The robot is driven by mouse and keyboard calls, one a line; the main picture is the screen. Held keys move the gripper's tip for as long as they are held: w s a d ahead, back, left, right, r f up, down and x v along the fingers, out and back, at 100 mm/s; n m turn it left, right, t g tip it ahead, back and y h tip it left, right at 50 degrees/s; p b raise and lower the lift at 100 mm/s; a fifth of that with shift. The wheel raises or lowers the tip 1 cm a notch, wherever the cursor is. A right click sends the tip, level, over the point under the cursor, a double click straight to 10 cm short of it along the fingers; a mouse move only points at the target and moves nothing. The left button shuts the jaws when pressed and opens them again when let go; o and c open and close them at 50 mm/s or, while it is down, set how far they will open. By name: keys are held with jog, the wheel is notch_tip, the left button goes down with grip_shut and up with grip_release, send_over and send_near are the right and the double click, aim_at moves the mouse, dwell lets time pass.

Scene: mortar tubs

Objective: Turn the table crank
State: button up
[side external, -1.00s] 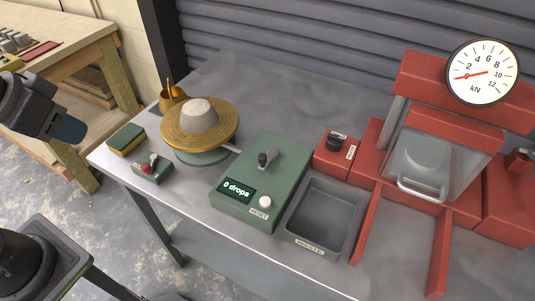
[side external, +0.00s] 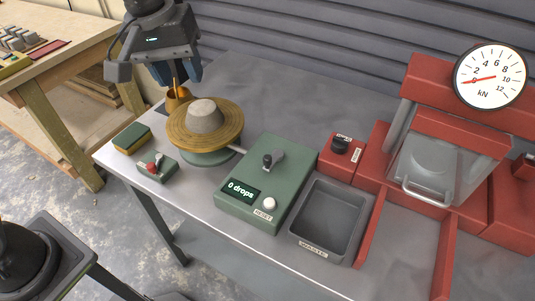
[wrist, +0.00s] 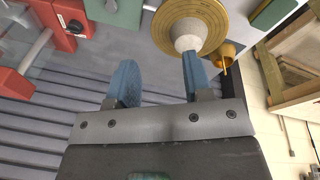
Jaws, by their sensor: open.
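The crank (side external: 275,158), a short grey arm with a dark knob, sits on top of the green drop-counter box (side external: 243,207), whose display reads "0 drops". To its left is the round brass table (side external: 178,137) with a grey mortar cone (side external: 207,112) on it; the cone also shows in the wrist view (wrist: 187,38). My gripper (side external: 179,76) is open and empty, above and behind the brass table near the brass pot (side external: 176,102). It is apart from the crank, up and to its left. In the wrist view my gripper's blue fingers (wrist: 158,65) are spread.
Right of the green box are a grey waste bin (side external: 318,250), a red box (side external: 335,165) and the red press (side external: 440,125). Bare tabletop lies behind the green box.

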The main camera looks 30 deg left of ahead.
aim_at(267, 157)
jog(key=w+d+f+n+g, duration=0.1)
jog(key=w+d+f+n, duration=0.1)
jog(key=w+d+f, duration=0.3)
jog(key=w+d+f+n+g, duration=0.1)
jog(key=w+d+f+n, duration=0.1)
jog(key=d, duration=0.5)
jog(key=shift+y, duration=0.3)
notch_tip(267, 157, down, 14)
jog(key=shift+d+r, duration=0.1)
jog(key=shift+r, duration=0.1)
jog(key=shift+c, duration=0.4)
grip_shut()
